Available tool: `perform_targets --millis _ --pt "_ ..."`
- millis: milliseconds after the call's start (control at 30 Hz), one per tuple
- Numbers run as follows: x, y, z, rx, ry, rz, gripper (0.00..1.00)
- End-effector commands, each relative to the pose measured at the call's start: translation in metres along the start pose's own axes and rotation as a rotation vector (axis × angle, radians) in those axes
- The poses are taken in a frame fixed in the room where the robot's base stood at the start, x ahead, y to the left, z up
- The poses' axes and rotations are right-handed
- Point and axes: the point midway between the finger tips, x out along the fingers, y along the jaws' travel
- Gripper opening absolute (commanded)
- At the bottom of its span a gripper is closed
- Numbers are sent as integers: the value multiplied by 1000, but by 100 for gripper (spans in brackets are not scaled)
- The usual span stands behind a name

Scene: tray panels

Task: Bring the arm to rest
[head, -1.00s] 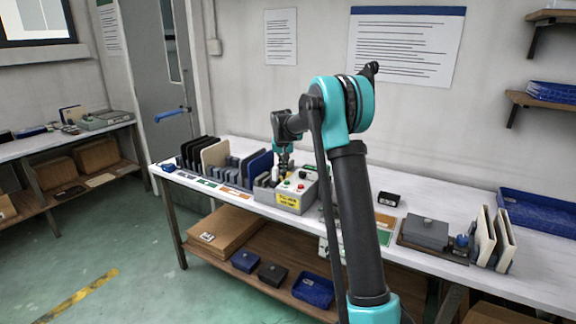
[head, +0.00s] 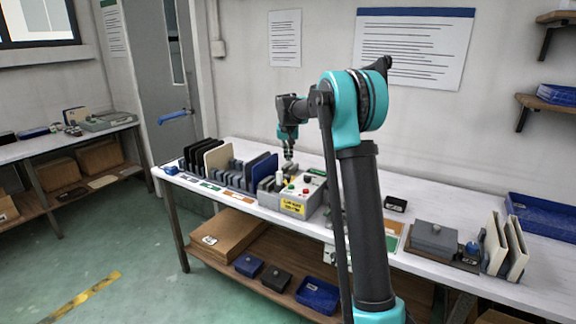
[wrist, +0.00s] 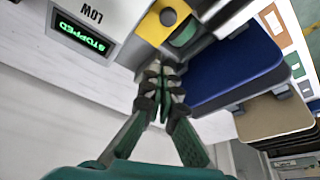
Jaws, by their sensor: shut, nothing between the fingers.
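My gripper (head: 289,156) points down above the bench, over the rear of the grey control box (head: 298,196). Its fingers are closed together and hold nothing; they also show closed in the wrist view (wrist: 162,88). My arm rises in front of the bench and bends over to it. In the wrist view the box's green display (wrist: 80,35) reads STOPPED, with LOW printed beside it. A gap shows in the head view between the fingertips and the box top.
Left of the box, a rack holds a dark blue panel (head: 262,168), a beige panel (head: 217,158) and black panels (head: 200,152). To the right are a grey block (head: 435,238), two upright cream panels (head: 505,245) and a blue tray (head: 545,215).

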Motion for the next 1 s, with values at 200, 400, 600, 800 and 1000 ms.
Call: perform_targets --millis 200,400,600,800,1000 --pt "-30 0 0 0 0 0 0" --pt "-40 7 11 -3 0 -1 0" --pt "-46 41 75 -25 1 -10 0" --pt "-48 79 167 -55 3 -23 0" --pt "-42 113 270 -83 5 -35 0"
